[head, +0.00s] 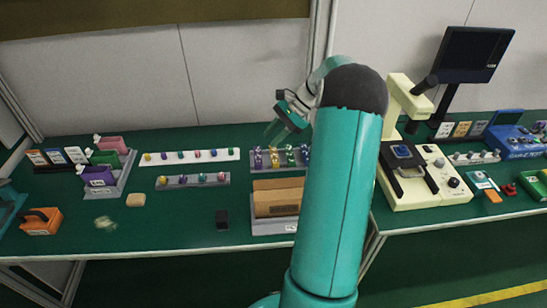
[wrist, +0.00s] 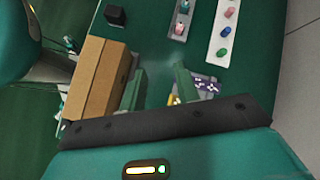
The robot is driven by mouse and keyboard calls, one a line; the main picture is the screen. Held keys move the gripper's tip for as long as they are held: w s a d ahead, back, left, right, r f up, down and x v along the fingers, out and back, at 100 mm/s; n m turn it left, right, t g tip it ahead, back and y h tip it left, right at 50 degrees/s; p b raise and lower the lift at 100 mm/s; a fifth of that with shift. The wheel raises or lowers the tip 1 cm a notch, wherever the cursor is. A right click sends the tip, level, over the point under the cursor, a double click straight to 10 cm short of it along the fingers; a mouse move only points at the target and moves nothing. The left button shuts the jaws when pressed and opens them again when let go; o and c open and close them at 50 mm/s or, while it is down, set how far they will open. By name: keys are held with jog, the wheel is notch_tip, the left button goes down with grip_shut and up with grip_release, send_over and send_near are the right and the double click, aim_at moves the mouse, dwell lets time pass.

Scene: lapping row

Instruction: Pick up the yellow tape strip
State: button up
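My gripper (head: 284,122) hangs above the back of the green bench, over a rack of small coloured pieces (head: 280,157). In the wrist view its two fingers (wrist: 160,84) stand apart with green surface between them, and nothing is held. A small yellow piece (wrist: 171,100) shows low beside the right finger, partly hidden by the finger and the gripper body. I cannot tell if it is the yellow tape strip. A purple-and-white patterned piece (wrist: 206,84) lies just right of that finger. No separate yellow strip can be made out on the bench in the head view.
A brown cardboard box (wrist: 97,75) stands close left of the fingers. A black block (head: 222,219) and peg trays (head: 190,157) lie to the left. A cream microscope (head: 440,185) stands right of my arm.

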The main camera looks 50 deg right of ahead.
jog(key=s+d+f+m+t+y, duration=0.1)
jog(key=s+d+f+m+t, duration=0.15)
jog(key=d+f, duration=0.3)
jog(key=s+d+f+m+t+y, duration=0.1)
jog(key=s+d+f+m+t, duration=0.2)
jog(key=d, duration=0.4)
jog(key=g, duration=0.2)
send_near(279, 167)
jog(key=a, duration=0.1)
jog(key=w+a, duration=0.1)
jog(key=a, duration=0.1)
jog(key=shift+w+a+f+t, duration=0.15)
jog(key=shift+w+t, duration=0.1)
jog(key=shift+w, duration=0.15)
jog(key=shift+w+d+x, duration=0.1)
jog(key=shift+w+x, duration=0.05)
jog(key=shift+x, duration=1.2)
jog(key=shift+w+d+x, duration=0.1)
jog(key=shift+x, duration=1.25)
grip_shut()
